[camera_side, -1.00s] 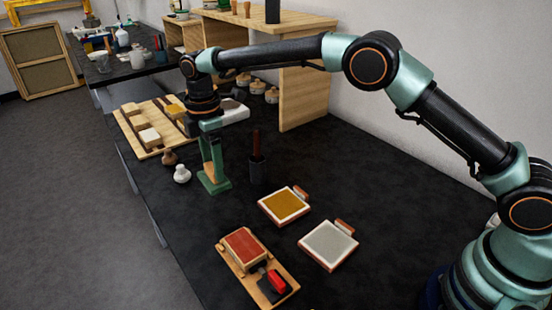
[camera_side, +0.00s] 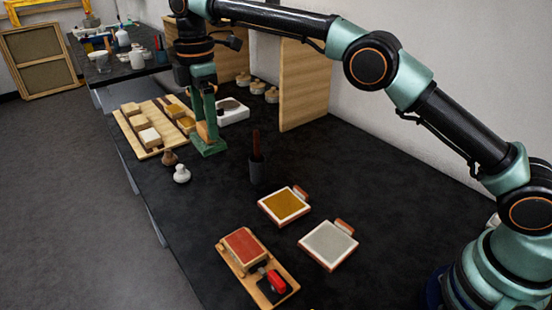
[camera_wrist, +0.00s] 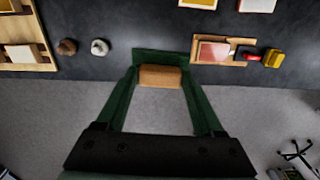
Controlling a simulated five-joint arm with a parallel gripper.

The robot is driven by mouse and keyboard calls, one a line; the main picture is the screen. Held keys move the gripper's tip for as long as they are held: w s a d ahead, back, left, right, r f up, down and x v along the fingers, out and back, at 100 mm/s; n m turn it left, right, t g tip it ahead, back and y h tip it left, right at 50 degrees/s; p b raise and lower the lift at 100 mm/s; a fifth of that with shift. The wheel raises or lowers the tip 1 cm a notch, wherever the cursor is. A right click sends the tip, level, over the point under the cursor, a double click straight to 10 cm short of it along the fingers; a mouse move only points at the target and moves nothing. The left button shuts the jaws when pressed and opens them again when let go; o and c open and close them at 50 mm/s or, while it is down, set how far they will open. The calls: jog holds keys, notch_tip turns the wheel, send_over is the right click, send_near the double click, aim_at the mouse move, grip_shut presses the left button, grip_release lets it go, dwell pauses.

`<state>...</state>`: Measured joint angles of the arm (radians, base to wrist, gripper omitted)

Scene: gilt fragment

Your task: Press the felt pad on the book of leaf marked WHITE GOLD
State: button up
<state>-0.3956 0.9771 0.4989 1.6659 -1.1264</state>
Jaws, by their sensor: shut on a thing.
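My gripper (camera_side: 206,125) is shut on the wooden handle of a green pad (camera_side: 209,147), which I take to be the felt pad. The handle (camera_wrist: 160,76) shows between my fingers in the wrist view, with the pad's green edge (camera_wrist: 158,56) beyond it. I cannot tell whether the pad touches the bench. Two square books of leaf lie on the bench: one gold-yellow (camera_side: 284,204), one pale silvery white (camera_side: 328,243). Both are partly cut off at the top of the wrist view. No WHITE GOLD marking is legible.
A wooden tray of blocks (camera_side: 148,151) lies left of my gripper. Two small knobs (camera_side: 182,173) and a dark cup holding a tool (camera_side: 257,168) stand between it and the books. A board with a red-topped block (camera_side: 243,246) is at the front.

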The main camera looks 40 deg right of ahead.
jog(key=c, duration=0.4)
jog(key=shift+s+d+f, duration=0.15)
jog(key=shift+s+d, duration=0.15)
jog(key=shift+d, duration=0.1)
jog(key=s+d+f, duration=0.4)
jog(key=s, duration=0.4)
jog(key=s+d+f, duration=0.4)
jog(key=s+d, duration=0.1)
jog(key=s, duration=0.3)
jog(key=s+d+f, duration=0.4)
jog(key=s, duration=0.4)
jog(key=shift+w+f, duration=0.2)
jog(key=shift+f, duration=2.5)
